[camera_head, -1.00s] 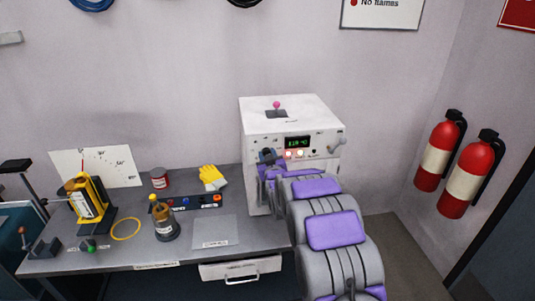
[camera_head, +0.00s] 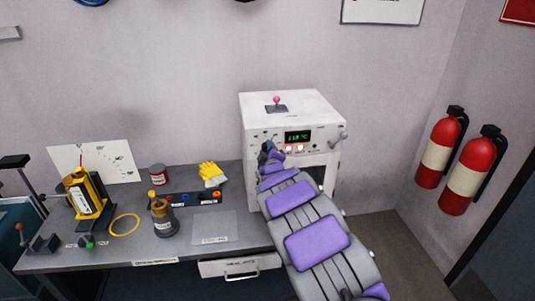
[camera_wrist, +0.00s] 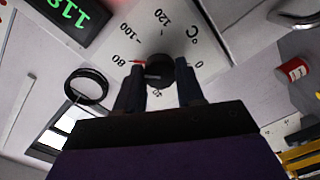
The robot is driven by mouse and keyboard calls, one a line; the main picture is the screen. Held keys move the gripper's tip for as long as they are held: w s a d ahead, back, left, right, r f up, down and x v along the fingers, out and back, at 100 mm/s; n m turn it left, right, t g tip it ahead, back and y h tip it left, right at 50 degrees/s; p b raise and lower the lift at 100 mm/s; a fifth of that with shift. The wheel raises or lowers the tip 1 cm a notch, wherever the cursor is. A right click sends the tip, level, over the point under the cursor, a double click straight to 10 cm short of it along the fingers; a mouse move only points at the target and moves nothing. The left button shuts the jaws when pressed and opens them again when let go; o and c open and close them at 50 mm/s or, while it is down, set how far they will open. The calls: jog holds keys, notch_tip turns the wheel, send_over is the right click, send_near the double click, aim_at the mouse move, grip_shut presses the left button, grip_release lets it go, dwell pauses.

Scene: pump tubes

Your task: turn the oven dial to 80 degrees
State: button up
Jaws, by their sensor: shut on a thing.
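The white oven (camera_head: 290,110) stands at the right end of the bench, with a lit green display (camera_head: 298,137) on its front. In the wrist view the black dial (camera_wrist: 159,70) sits on a white panel marked 0, 80, 100 and 120 around it. A red pointer (camera_wrist: 138,63) on the dial's left points at or close to the 80 mark (camera_wrist: 118,60). My gripper (camera_wrist: 160,82) is shut on the dial, one finger on each side. In the head view my gripper (camera_head: 268,150) is at the oven's front, left of the display, and my arm hides the dial.
The bench (camera_head: 190,240) left of the oven holds yellow gloves (camera_head: 211,172), a red can (camera_head: 158,174), a brown bottle (camera_head: 162,217) and a yellow ring (camera_head: 124,225). A pink-knobbed lever (camera_head: 276,101) stands on the oven's top. Fire extinguishers (camera_head: 467,175) hang on the right wall.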

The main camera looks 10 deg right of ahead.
jog(key=shift+f+n, duration=0.3)
jog(key=shift+n, duration=0.1)
jog(key=o, duration=1)
jog(key=shift+a, duration=0.1)
jog(key=shift+c, duration=0.2)
jog(key=shift+o, duration=0.4)
jog(key=shift+r, duration=0.15)
jog(key=s+p, duration=0.2)
jog(key=s, duration=1.5)
jog(key=shift+s+r+p, duration=0.15)
jog(key=shift+r+p, duration=0.1)
jog(key=shift+p, duration=0.05)
